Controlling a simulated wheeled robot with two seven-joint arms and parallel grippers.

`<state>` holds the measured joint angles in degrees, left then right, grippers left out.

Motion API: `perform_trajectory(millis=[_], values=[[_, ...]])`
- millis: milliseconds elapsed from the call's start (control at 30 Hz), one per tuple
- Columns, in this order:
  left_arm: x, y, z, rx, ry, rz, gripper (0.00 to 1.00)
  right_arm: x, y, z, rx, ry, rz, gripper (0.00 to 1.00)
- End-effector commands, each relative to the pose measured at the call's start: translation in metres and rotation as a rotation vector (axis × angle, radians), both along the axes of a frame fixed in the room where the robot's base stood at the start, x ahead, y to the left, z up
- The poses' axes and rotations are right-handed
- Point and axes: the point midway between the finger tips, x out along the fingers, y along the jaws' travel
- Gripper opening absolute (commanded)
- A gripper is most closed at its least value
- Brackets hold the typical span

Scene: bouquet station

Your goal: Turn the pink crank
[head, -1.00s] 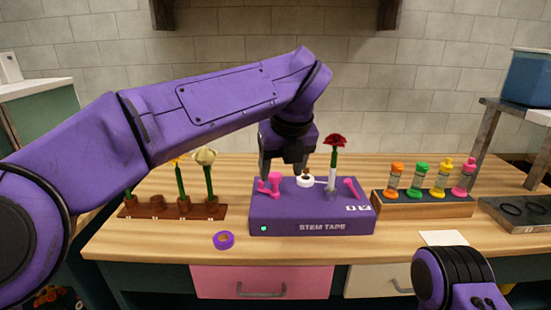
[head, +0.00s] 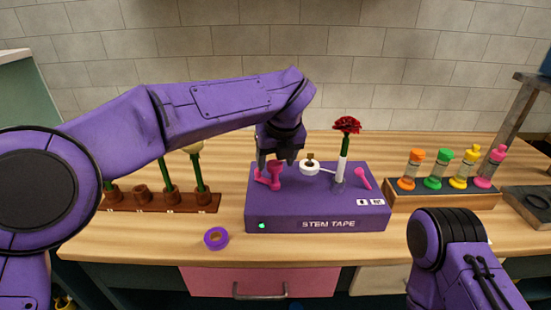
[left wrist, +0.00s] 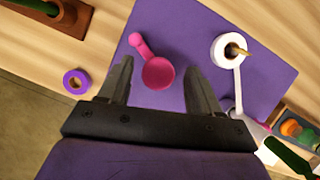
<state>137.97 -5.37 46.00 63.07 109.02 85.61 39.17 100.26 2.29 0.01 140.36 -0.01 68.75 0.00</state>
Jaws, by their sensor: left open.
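The pink crank (head: 275,174) stands on the left part of the purple stem tape machine (head: 290,212). In the left wrist view the crank (left wrist: 158,73) shows its round knob and its short arm pointing up and left. My left gripper (head: 277,161) is open above the crank in the head view. In the left wrist view the knob lies between the two fingers of the gripper (left wrist: 157,75), with a gap on each side. I cannot tell whether the fingertips are down to the knob's height. My right arm shows at the lower right, its gripper out of view.
A white tape roll (head: 309,168), a red flower (head: 346,125) and a pink lever (head: 362,178) are on the machine. A purple ring (head: 216,238) lies in front. A brown flower rack (head: 165,203) is left; a bottle rack (head: 440,200) is right.

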Motion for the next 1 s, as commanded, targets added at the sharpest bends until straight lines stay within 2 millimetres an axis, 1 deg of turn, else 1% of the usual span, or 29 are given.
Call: perform_trajectory(millis=[100, 333, 367, 400, 467, 500, 767, 1000], values=[[0.0025, 0.0005, -0.0057, -0.001, -0.001, 0.0, 0.64, 0.0, 0.0, 0.0011, 0.0, 0.0, 0.0, 0.43], [0.0027, 0.0006, -0.0068, 0.0, -0.002, 0.0, 0.64, 0.0, 0.0, 0.0009, 0.0, 0.0, 0.0, 0.43], [0.0027, 0.0006, -0.0068, 0.0, -0.002, 0.0, 0.54, 0.0, 0.0, 0.0009, 0.0, 0.0, 0.0, 0.43], [0.0027, 0.0006, -0.0068, 0.0, -0.002, 0.0, 0.41, 0.0, 0.0, 0.0009, 0.0, 0.0, 0.0, 0.43], [0.0027, 0.0005, -0.0067, 0.0, -0.002, 0.0, 0.21, 0.0, 0.0, 0.0009, 0.0, 0.0, 0.0, 0.43], [0.0027, 0.0005, -0.0067, 0.0, -0.002, 0.0, 0.09, 0.0, 0.0, 0.0008, 0.0, 0.0, 0.0, 0.43], [0.0025, 0.0006, -0.0064, -0.001, -0.001, -0.016, 0.09, 0.0, -0.0001, 0.0009, 0.0, 0.0, 0.0, 0.43], [0.0023, 0.0015, -0.0067, -0.002, 0.001, -0.117, 0.09, 0.0, 0.0, 0.0018, 0.0, 0.0, 0.0, 0.43]])
